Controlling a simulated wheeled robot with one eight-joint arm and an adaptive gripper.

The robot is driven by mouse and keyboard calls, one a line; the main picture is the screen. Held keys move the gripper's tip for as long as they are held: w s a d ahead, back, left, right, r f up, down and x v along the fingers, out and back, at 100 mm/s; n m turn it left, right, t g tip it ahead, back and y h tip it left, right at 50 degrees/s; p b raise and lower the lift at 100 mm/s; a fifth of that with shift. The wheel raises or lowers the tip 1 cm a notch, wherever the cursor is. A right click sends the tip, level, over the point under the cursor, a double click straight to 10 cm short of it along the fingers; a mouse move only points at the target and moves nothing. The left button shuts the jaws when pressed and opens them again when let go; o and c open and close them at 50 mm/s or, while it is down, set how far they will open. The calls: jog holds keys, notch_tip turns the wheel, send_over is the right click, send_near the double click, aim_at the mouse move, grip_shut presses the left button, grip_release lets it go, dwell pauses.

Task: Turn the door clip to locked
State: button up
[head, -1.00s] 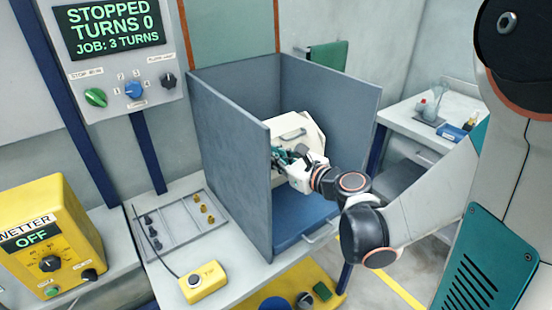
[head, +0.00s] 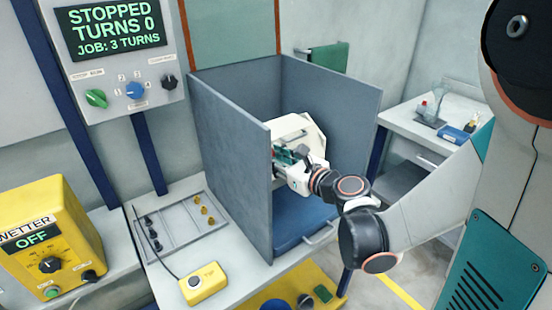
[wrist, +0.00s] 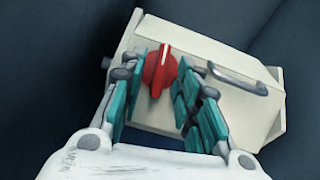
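The door clip is a red knob with a raised ridge and a white line (wrist: 159,68), on the cream door (wrist: 228,108) of a barrel-like box in the wrist view. My gripper (wrist: 158,98) is open, with its teal finger pads on either side of the red clip and apart from it. In the head view my gripper (head: 287,155) reaches into the grey booth at the cream box (head: 308,130). The clip is hidden there behind my gripper. A grey handle (wrist: 238,78) sits on the door to the right of the clip.
Grey booth walls (head: 230,160) stand close on the left, back and right of the box. A blue tray (head: 300,222) lies below. A yellow button box (head: 203,283) and a rack of small parts (head: 178,228) are on the bench at left.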

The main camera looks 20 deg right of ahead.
jog(key=v, duration=0.7)
jog(key=shift+s, duration=0.25)
jog(key=shift+r, duration=0.1)
